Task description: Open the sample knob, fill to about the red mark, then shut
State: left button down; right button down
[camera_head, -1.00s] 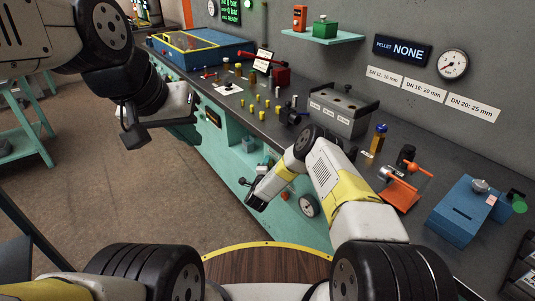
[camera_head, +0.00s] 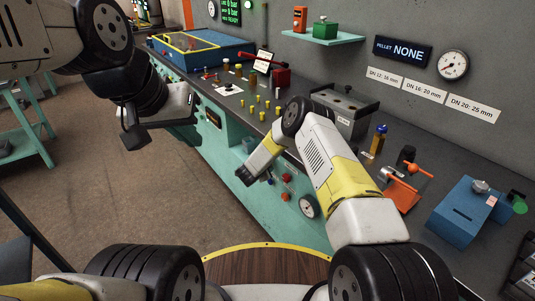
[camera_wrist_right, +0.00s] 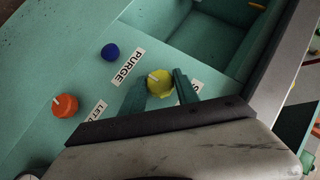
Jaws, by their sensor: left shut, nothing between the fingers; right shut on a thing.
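A yellow knob (camera_wrist_right: 159,82) with a pale pointer line sits on the teal panel in the right wrist view. My right gripper (camera_wrist_right: 160,76) is shut on it, one finger on each side. A label beside it is mostly covered by a finger; only an "S" shows. In the head view my right gripper (camera_head: 246,174) is at the teal bench front, and the knob is hidden there. My left gripper (camera_head: 131,136) is shut and empty, out over the floor at the left. No sample vessel or red mark can be made out.
Beside the yellow knob are a blue knob (camera_wrist_right: 110,51) near a PURGE label and an orange knob (camera_wrist_right: 65,105). A teal recess (camera_wrist_right: 215,35) opens close by. A gauge (camera_head: 309,206) is on the bench front.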

dwell(0.4)
jog(key=c, duration=0.9)
grip_release()
jog(key=v, duration=0.8)
